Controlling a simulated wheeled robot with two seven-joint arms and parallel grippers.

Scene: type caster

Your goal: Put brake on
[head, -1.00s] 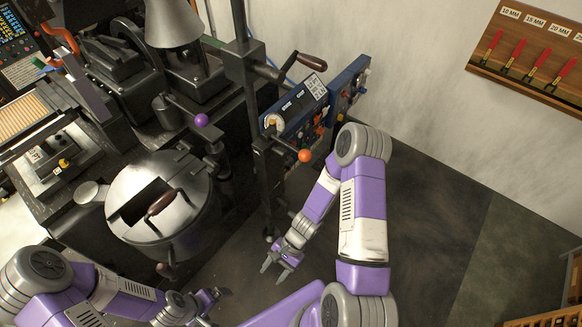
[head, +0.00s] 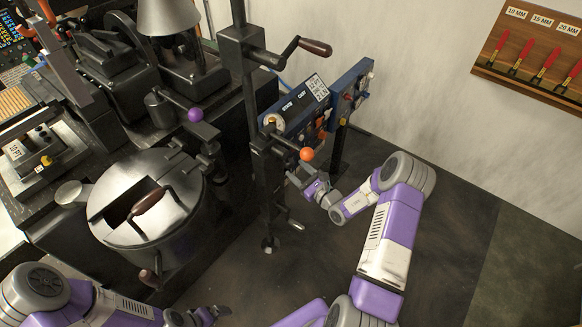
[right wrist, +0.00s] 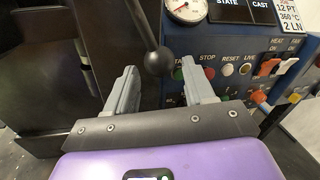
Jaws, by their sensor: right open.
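My right gripper (head: 301,178) is open in front of the machine's dark column, just below a lever with an orange ball (head: 306,154). In the right wrist view its two fingers (right wrist: 159,72) stand apart. A dark round knob (right wrist: 158,62) on a lever rod shows between the fingertips, and the fingers do not visibly close on it. I cannot tell which lever in the head view this is, and no lever is labelled as the brake. A purple-ball lever (head: 196,115) is further left. My left gripper (head: 212,313) is low in the head view, its jaws unclear.
A blue control panel (head: 300,108) is behind the right gripper; its buttons and gauge (right wrist: 188,8) show in the wrist view. A round metal pot (head: 150,210) stands left. A crank handle (head: 314,47) juts out above. The floor (head: 455,245) at right is clear.

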